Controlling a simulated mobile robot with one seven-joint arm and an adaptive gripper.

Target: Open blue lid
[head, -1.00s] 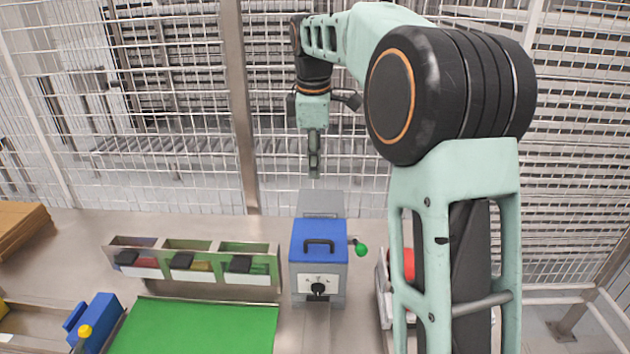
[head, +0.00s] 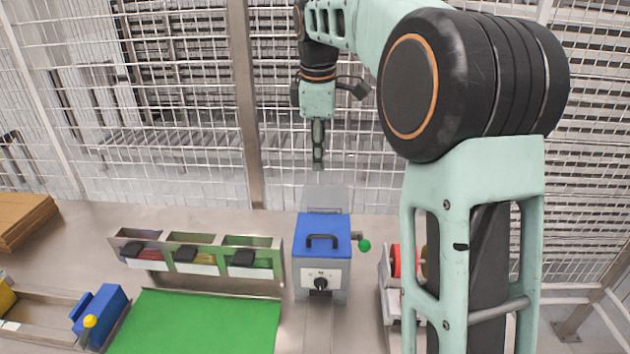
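The blue lid (head: 322,225) with a dark handle (head: 322,241) lies closed on top of a grey box (head: 338,276), in the middle of the head view. The box has a black knob (head: 320,283) on its front and a green ball on a lever (head: 364,246) at its right side. My gripper (head: 318,166) points down above and behind the lid, clear of it. It is seen edge-on, so the gap between its fingers cannot be made out.
A row of bins (head: 199,266) with black-handled items stands left of the box. A green mat (head: 196,325) lies in front of them. A blue block (head: 101,315) with a yellow knob is at far left. Red-and-white items (head: 397,262) stand on the right, partly behind my arm. Mesh fence rises behind.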

